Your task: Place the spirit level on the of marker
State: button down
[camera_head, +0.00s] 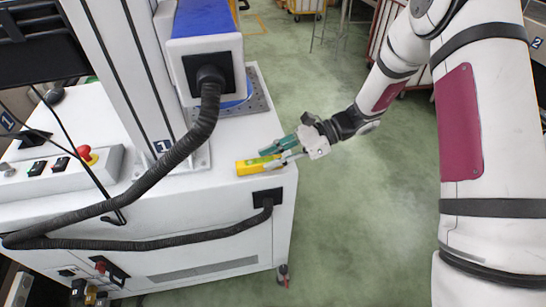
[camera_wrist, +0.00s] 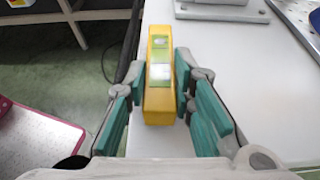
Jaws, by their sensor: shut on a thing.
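The spirit level (camera_wrist: 158,98) is a yellow block with a pale green window strip. In the wrist view it lies lengthwise between the green-padded fingers of my gripper (camera_wrist: 160,80), which is shut on it. In the head view my gripper (camera_head: 284,152) holds the spirit level (camera_head: 256,166) at the front right corner of the white machine table (camera_head: 225,195). I cannot tell whether the level touches the table top. No marker is clearly visible in either view.
A machine head (camera_head: 204,50) with a black hose (camera_head: 190,140) stands behind and left of my gripper. A control box with a red button (camera_head: 84,153) sits on the left. Open green floor (camera_head: 370,210) lies right of the table.

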jog(key=shift+f, duration=0.15)
jog(key=c, duration=1.4)
grip_release()
jog(key=shift+o, duration=0.2)
